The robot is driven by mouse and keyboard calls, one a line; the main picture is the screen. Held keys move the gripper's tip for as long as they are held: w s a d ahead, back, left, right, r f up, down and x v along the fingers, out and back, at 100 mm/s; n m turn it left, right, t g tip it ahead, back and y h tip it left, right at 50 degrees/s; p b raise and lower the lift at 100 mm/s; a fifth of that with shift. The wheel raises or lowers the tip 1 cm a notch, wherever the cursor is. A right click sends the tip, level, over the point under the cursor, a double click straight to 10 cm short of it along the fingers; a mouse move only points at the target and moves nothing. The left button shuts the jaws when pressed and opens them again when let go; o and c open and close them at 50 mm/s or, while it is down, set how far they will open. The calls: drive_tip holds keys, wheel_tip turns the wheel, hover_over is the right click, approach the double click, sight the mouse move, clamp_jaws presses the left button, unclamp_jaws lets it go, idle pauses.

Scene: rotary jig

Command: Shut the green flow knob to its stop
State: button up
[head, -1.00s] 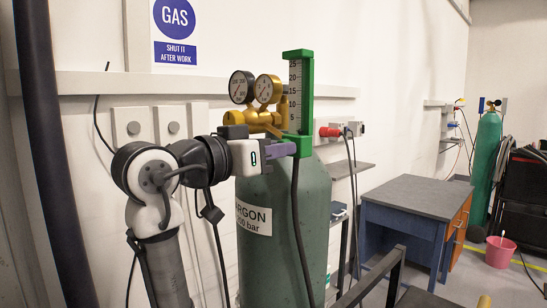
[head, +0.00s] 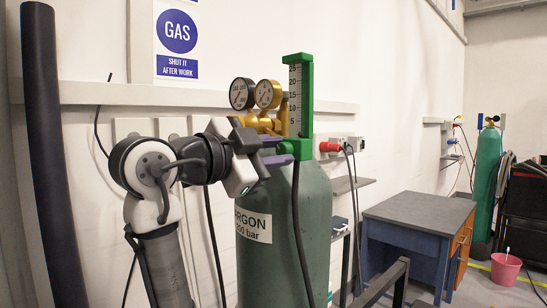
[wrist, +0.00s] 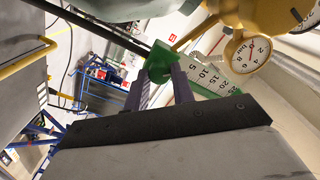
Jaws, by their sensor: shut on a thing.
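The green flow knob (head: 287,148) sits at the foot of the green-framed flowmeter (head: 308,98), on the side facing my gripper. My gripper (head: 284,151) is shut on the knob; its purple fingers lie one above and one below it in the head view. In the wrist view the fingertips (wrist: 160,72) close on both sides of a green piece (wrist: 160,58) that fits the knob and the flowmeter's base; I cannot tell the two apart. The fingers hide much of the knob, and its turn angle cannot be read.
The brass regulator (head: 262,123) with two gauges (head: 255,93) is close behind my gripper. The argon cylinder (head: 285,235) stands just below. A dark hose (head: 297,215) hangs from the flowmeter. A red-capped wall fitting (head: 330,147) and a blue desk (head: 400,245) are to the right.

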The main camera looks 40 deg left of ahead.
drive_tip(key=m+b, duration=0.1)
drive_tip(key=m, duration=0.3)
drive_tip(key=shift+m, duration=2.2)
drive_tip(key=o, duration=1)
drive_tip(key=s+a+b, duration=0.1)
drive_tip(key=s+b, duration=0.2)
drive_tip(key=s, duration=1)
drive_tip(key=shift+s+b, duration=0.35)
drive_tip(key=shift+s, duration=0.05)
